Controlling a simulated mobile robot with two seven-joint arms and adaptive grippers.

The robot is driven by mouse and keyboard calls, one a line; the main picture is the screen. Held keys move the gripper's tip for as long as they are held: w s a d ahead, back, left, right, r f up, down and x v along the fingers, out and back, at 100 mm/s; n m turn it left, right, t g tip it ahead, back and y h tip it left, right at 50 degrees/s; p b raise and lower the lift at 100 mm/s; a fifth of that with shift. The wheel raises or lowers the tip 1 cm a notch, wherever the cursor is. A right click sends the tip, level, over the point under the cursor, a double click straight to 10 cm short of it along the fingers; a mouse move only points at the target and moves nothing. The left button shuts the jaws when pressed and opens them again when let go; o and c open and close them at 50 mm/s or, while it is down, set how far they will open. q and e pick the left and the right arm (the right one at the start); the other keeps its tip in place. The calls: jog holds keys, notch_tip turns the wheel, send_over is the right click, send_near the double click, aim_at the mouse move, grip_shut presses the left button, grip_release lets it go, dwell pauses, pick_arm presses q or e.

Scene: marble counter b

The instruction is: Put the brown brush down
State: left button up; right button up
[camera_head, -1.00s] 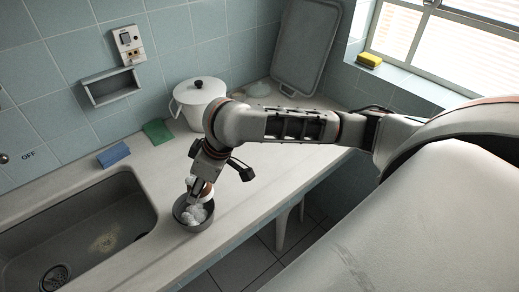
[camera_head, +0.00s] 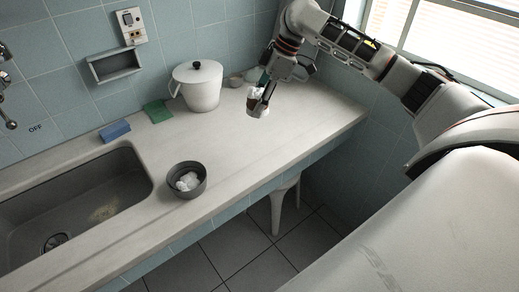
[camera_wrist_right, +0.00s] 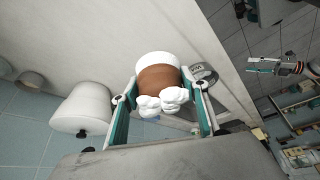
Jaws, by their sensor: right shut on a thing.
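My right gripper (camera_head: 258,104) is shut on the brown brush (camera_head: 254,101), which has a brown body and white ends. In the right wrist view the brush (camera_wrist_right: 158,78) sits between the two teal-edged fingers (camera_wrist_right: 160,112), with lumpy white tufts toward the camera. The brush is over the right part of the counter; I cannot tell whether it touches the surface. My left gripper (camera_wrist_right: 262,65) appears small at the right of the wrist view, with its fingers apart and nothing between them.
A dark grey bowl (camera_head: 200,187) holding white lumps stands by the sink (camera_head: 140,165). A white lidded pot (camera_head: 200,92), green cloth (camera_head: 157,111) and blue sponge (camera_head: 115,131) are along the wall. The counter (camera_head: 235,145) between bowl and right gripper is clear.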

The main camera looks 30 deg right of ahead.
jog(key=b, duration=0.2)
send_over(254, 151)
jog(key=d, duration=0.1)
jog(key=f, duration=1.2)
jog(key=shift+s+f, duration=0.35)
jog(key=shift+s, duration=0.05)
jog(key=shift+f+b, duration=0.5)
jog(key=shift+f, duration=1.8)
pick_arm(q)
jog(key=f, duration=0.4)
jog(key=shift+s, duration=0.25)
jog(key=shift+r, duration=0.1)
pick_arm(e)
jog(key=o, duration=1)
pick_arm(q)
notch_tip(254, 151, up, 2)
jog(key=shift+w+r+p, duration=0.1)
jog(key=shift+w+p, duration=0.05)
jog(key=shift+p, duration=0.85)
pick_arm(e)
jog(key=v, duration=1.2)
